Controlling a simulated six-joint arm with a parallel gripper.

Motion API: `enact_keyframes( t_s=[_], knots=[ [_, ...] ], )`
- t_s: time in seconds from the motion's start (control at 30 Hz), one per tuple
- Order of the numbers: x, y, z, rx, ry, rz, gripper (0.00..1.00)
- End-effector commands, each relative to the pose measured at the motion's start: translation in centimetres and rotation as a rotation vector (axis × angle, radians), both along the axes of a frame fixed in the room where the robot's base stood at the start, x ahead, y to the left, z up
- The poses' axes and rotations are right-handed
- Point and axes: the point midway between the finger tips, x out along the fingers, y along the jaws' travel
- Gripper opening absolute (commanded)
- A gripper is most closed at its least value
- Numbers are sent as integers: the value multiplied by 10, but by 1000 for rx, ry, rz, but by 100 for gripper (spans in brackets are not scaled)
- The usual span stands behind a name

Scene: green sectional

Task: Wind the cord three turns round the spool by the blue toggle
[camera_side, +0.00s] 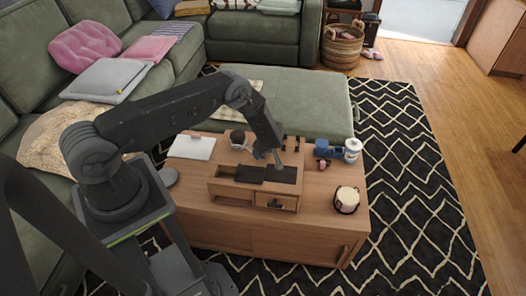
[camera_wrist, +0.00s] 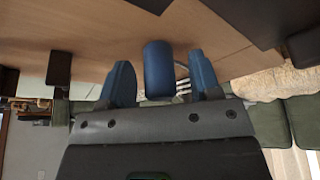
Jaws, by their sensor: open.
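A blue cylinder (camera_wrist: 158,70), which looks like the toggle, is in the middle of the wrist view. My gripper (camera_wrist: 160,60) is open, with one blue-tipped finger on each side of it and gaps between. Whether the cylinder lies fully between the fingers or beyond them is unclear. A thin pale curve just right of the cylinder may be the cord. In the side view my gripper (camera_side: 277,162) points down over the wooden box (camera_side: 230,190) on the table. The toggle and cord cannot be made out there. I cannot identify the spool for certain.
The box stands on a wooden table (camera_side: 200,232), with a small front drawer (camera_side: 276,202). A round pale-topped item (camera_side: 346,199), a white canister (camera_side: 352,149) and blue items (camera_side: 323,149) stand to its right. A white pad (camera_side: 192,147) lies at the left.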

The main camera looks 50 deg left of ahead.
Motion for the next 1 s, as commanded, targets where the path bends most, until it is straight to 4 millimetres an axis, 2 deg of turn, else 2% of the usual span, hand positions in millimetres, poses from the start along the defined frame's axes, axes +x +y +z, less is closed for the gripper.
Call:
enact_keyframes(
  t_s=[0.27,0.37,0.7,0.83,1.0],
  knots=[
    [1,-3,8,0,-2,-1,58],
    [2,-8,21,0,-3,-1,58],
    [1,-37,91,0,-4,-2,58],
    [1,-46,110,0,-1,-2,58],
    [0,-51,125,0,-1,0,58]
  ],
)
